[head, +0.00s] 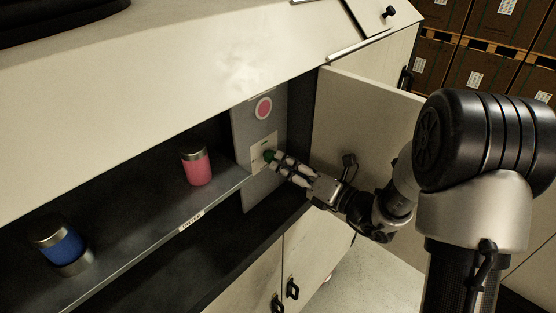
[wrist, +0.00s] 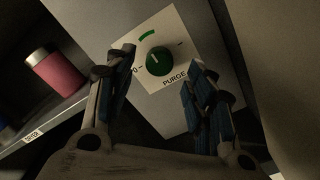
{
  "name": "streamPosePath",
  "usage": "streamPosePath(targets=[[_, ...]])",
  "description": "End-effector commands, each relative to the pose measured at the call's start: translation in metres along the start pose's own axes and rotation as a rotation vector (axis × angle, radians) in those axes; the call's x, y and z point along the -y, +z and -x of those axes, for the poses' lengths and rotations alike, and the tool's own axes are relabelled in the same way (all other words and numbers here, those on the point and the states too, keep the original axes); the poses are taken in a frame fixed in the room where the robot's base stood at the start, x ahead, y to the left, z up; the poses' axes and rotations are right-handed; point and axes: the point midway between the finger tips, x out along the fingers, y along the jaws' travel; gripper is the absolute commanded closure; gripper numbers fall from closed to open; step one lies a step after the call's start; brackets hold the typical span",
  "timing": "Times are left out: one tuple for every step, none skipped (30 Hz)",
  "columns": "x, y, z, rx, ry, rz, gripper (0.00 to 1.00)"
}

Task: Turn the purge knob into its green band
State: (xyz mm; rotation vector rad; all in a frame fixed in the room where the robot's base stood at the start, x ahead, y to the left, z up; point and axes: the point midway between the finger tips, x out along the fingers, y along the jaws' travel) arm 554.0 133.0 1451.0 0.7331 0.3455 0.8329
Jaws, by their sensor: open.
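The green purge knob (wrist: 159,58) sits on a white plate (wrist: 172,78) lettered PURGE, with a 0 mark at left. A short green band (wrist: 147,35) is on the plate above the knob. A small pale pointer mark shows on the knob face; its exact angle is hard to read, and I cannot tell that it lines up with the band. My gripper (wrist: 160,62) is open, with one finger on each side of the knob and visible gaps to it in the wrist view.
A pink canister (head: 197,167) stands on the shelf (head: 150,222) left of the grey panel (head: 242,130). A blue canister (head: 60,245) is farther left. An open door (head: 365,120) stands close on the right.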

Motion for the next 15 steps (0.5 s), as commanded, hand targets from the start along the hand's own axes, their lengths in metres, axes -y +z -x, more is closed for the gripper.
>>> streamPosePath(targets=[[0.001,0.001,0.013,0.003,-0.005,-0.002,0.5],[0.001,0.002,0.02,0.004,-0.005,0.0,0.5],[0.001,0.001,0.028,0.004,-0.004,0.0,0.5],[0.001,0.001,0.034,0.004,-0.004,0.0,0.5],[0.001,0.001,0.04,0.003,-0.004,0.0,0.5],[0.001,0.001,0.048,0.003,-0.004,-0.001,0.5],[0.001,0.001,0.052,0.003,-0.003,-0.001,0.5],[0.001,0.001,0.057,0.003,-0.003,-0.001,0.5],[0.001,0.001,0.062,0.002,-0.003,-0.001,0.5],[0.001,0.001,0.066,0.002,-0.003,-0.001,0.5],[0.001,0.0,0.069,0.001,-0.003,-0.001,0.5],[0.0,0.0,0.071,0.0,-0.001,0.0,0.5],[0.0,0.0,0.073,0.001,-0.001,0.0,0.5],[0.0,0.0,0.075,0.001,-0.001,0.0,0.5],[0.0,0.0,0.076,0.001,0.0,0.0,0.5]])
